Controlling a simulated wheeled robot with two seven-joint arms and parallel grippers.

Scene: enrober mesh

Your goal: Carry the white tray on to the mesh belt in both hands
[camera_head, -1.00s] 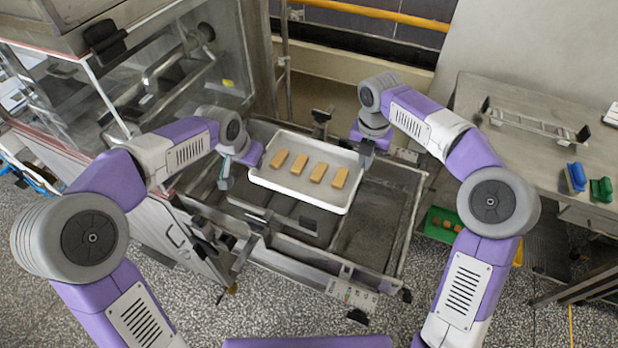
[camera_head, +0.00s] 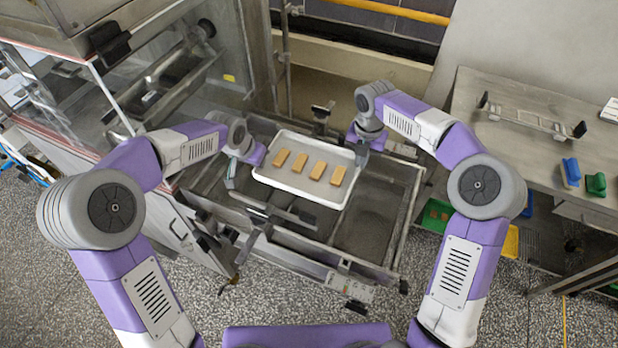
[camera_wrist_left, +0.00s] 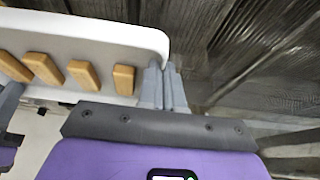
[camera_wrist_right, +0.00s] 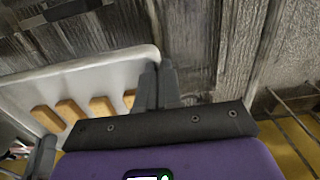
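The white tray (camera_head: 300,194) carries several tan bars in a row and is held roughly level above the machine's metal bed. My left gripper (camera_head: 240,166) is at the tray's left end and my right gripper (camera_head: 362,152) is at its right end. In the left wrist view the fingers (camera_wrist_left: 165,85) are close together at the tray's rim (camera_wrist_left: 130,35). In the right wrist view the fingers (camera_wrist_right: 158,85) are close together at the tray's rim (camera_wrist_right: 95,68). The mesh belt (camera_head: 365,225) appears to be the dark surface beneath the tray.
A steel table (camera_head: 540,150) stands at the right, with a metal rack (camera_head: 530,118), a blue item (camera_head: 571,172) and a green item (camera_head: 596,184). The clear-walled machine (camera_head: 150,85) stands at the left. A green bin (camera_head: 437,215) is low, right of the bed.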

